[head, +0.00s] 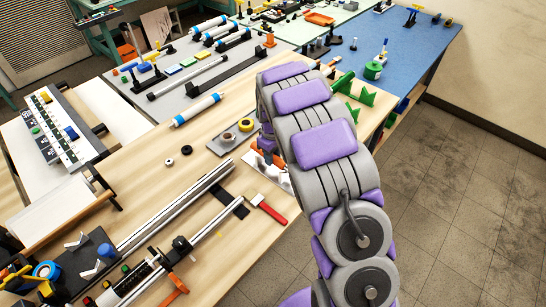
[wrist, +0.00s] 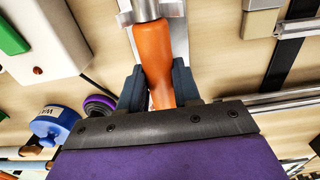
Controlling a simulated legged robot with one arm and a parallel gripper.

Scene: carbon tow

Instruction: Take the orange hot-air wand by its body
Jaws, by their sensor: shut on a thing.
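The orange hot-air wand (wrist: 153,55) shows in the wrist view, with a grey metal end (wrist: 145,10) at the top of the picture. My gripper (wrist: 157,82) is shut on its orange body, one dark finger on each side. The lower end of the wand is hidden behind the gripper's mount. In the head view my purple and grey arm covers most of the gripper, and only a bit of orange shows beside the arm, over the wooden table.
In the wrist view a white box with a green part (wrist: 12,38) is at the left, above a blue spool (wrist: 55,124). A blue-topped table (head: 410,45) stands behind.

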